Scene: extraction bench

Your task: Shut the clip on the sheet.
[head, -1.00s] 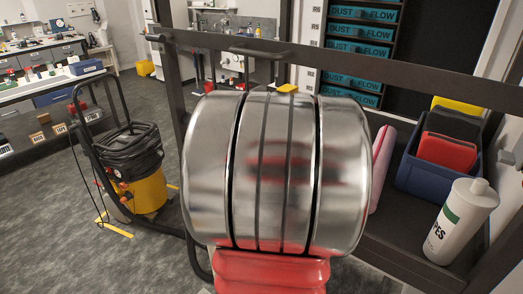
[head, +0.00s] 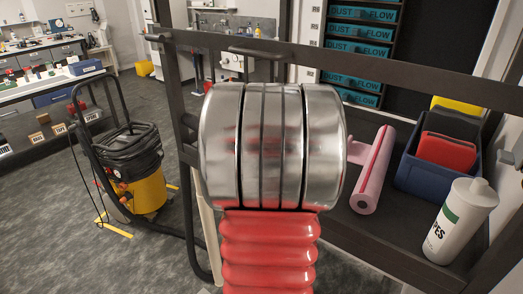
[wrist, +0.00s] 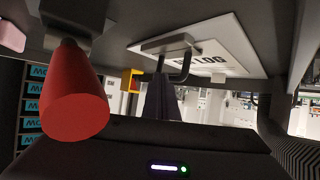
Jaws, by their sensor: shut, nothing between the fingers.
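In the wrist view, a white sheet (wrist: 215,60) with the printed word LOG lies on a surface overhead. A grey clip (wrist: 168,44) sits at its left edge, with a thin dark loop (wrist: 187,68) hanging from it. I cannot tell whether the clip is open. My gripper (wrist: 161,80) shows as dark, closed fingers just below the clip, with nothing visible between them. Whether the fingertips touch the clip or its loop is unclear. In the head view my silver and red arm hides the gripper, clip and sheet.
A red cylinder (wrist: 75,103) hangs close at left in the wrist view. In the head view, a dark rail (head: 380,75) crosses in front of the shelf, which holds a pink roll (head: 373,170), a blue bin (head: 408,175) and a white bottle (head: 460,220).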

